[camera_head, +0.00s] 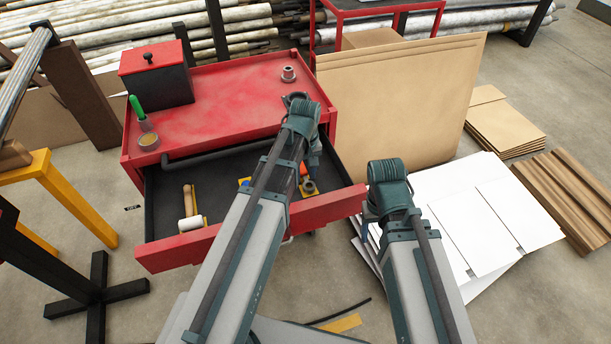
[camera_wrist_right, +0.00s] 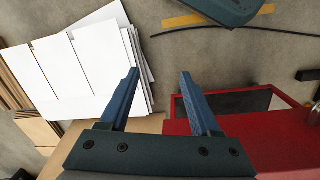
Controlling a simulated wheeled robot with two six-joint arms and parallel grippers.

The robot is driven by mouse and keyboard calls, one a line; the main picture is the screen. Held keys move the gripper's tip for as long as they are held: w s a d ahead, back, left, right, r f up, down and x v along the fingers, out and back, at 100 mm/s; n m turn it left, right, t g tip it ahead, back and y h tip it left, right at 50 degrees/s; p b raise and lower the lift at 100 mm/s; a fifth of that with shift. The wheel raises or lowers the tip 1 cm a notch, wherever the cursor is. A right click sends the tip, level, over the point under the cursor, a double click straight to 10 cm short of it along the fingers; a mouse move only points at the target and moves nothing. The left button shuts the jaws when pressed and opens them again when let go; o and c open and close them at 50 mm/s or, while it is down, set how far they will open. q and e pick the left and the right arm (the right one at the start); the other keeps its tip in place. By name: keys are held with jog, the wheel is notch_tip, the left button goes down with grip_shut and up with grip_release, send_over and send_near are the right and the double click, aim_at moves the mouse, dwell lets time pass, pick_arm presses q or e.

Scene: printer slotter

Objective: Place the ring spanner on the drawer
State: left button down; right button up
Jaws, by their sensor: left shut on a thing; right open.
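The red drawer (camera_head: 190,245) is pulled open at the front of a red tool cart. My left gripper (camera_head: 314,158) is over the right part of the drawer, mostly hidden behind its own wrist. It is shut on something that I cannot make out. I cannot clearly identify the ring spanner; a dark ring shape (camera_head: 295,97) shows by the left wrist, but I cannot tell what it is. My right gripper (camera_wrist_right: 159,72) is open and empty in the right wrist view, to the right of the drawer in the head view.
The drawer holds a white roller (camera_head: 191,223) with a wooden handle and a nut-like part (camera_head: 309,187). The cart top (camera_head: 225,100) carries a black-and-red box (camera_head: 155,80), a green-handled tool (camera_head: 137,106) and tape.

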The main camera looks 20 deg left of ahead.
aim_at(305, 177)
pick_arm(q)
jog(key=shift+f, duration=0.1)
jog(key=shift+f, duration=0.15)
jog(key=shift+f, duration=0.15)
jog(key=shift+c, duration=2.1)
grip_release()
jog(key=shift+r, duration=0.2)
notch_tip(305, 177, up, 12)
jog(key=p, duration=1.2)
jog(key=s+d+m+y, duration=0.1)
jog(key=s+d+m, duration=0.9)
jog(key=s, duration=0.4)
jog(key=shift+s+d+r+m, duration=0.15)
jog(key=shift+s+d+m, duration=0.1)
jog(key=shift+m, duration=0.05)
